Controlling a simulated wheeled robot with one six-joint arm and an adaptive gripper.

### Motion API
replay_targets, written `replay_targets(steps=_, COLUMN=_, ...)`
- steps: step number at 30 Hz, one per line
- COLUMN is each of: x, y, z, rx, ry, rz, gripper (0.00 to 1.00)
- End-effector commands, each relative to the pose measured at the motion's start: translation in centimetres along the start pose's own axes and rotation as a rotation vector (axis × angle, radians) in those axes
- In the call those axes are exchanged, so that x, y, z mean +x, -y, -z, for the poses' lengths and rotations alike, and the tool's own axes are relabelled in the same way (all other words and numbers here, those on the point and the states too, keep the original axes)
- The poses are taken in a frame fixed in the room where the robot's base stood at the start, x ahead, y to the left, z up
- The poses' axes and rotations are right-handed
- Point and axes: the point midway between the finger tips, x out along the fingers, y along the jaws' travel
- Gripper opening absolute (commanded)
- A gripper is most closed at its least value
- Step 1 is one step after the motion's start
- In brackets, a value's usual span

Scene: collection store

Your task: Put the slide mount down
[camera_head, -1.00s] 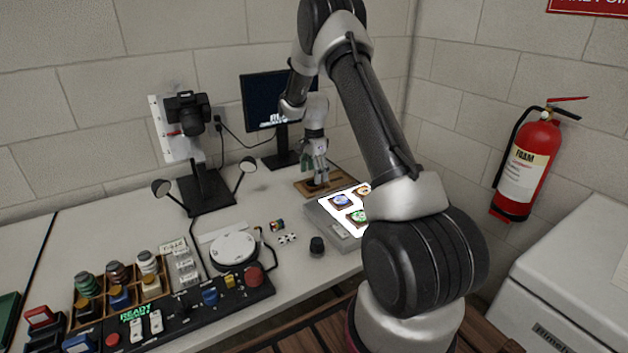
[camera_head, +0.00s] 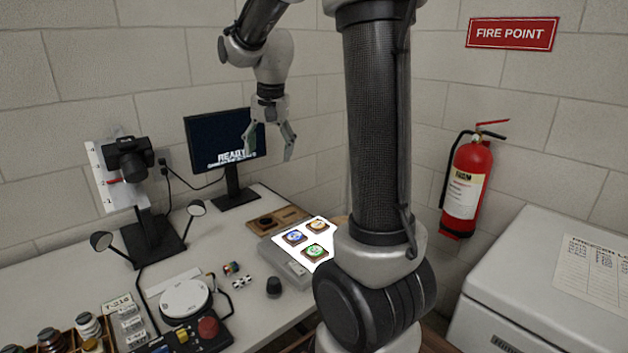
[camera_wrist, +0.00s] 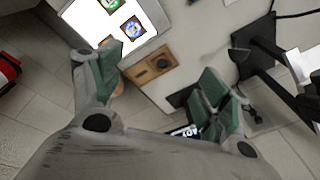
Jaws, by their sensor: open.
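My gripper (camera_head: 268,141) is open and empty, raised in front of the monitor. In the wrist view its two green-padded fingers (camera_wrist: 163,80) are wide apart with nothing between them. Below it, a wooden board (camera_head: 252,224) lies on the table behind the light box; in the wrist view the board (camera_wrist: 160,84) has a dark round spot, and I cannot tell whether that is a mount or a recess. Three square slide mounts lie on the lit panel (camera_head: 320,262): blue (camera_head: 294,237), orange (camera_head: 317,226) and green (camera_head: 315,251).
The monitor (camera_head: 226,140) stands close behind my gripper. A camera on a stand (camera_head: 130,158) is further left. A round white turntable (camera_head: 185,298) and a dark knob (camera_head: 273,287) are nearer. A fire extinguisher (camera_head: 467,185) and a white freezer (camera_head: 540,260) are right.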

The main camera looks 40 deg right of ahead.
Motion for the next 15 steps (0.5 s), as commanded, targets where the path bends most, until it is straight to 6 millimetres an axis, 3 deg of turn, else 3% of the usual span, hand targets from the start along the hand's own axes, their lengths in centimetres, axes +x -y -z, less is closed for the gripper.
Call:
replay_targets(steps=1, x=-2.1, y=-1.4, z=-2.3, rx=-0.085, ry=-0.021, rz=0.021, gripper=0.76)
replay_targets(steps=3, x=-4.0, y=-3.6, z=-5.4, rx=-0.212, ry=-0.045, rz=0.041, gripper=0.76)
replay_targets(steps=6, x=-5.7, y=-6.8, z=-9.7, rx=-0.392, ry=-0.083, rz=0.065, gripper=0.76)
replay_targets(steps=12, x=-6.0, y=-12.1, z=-16.1, rx=-0.683, ry=-0.152, rz=0.094, gripper=0.76)
replay_targets(steps=15, x=-5.5, y=-13.6, z=-17.8, rx=-0.768, ry=-0.173, rz=0.098, gripper=0.76)
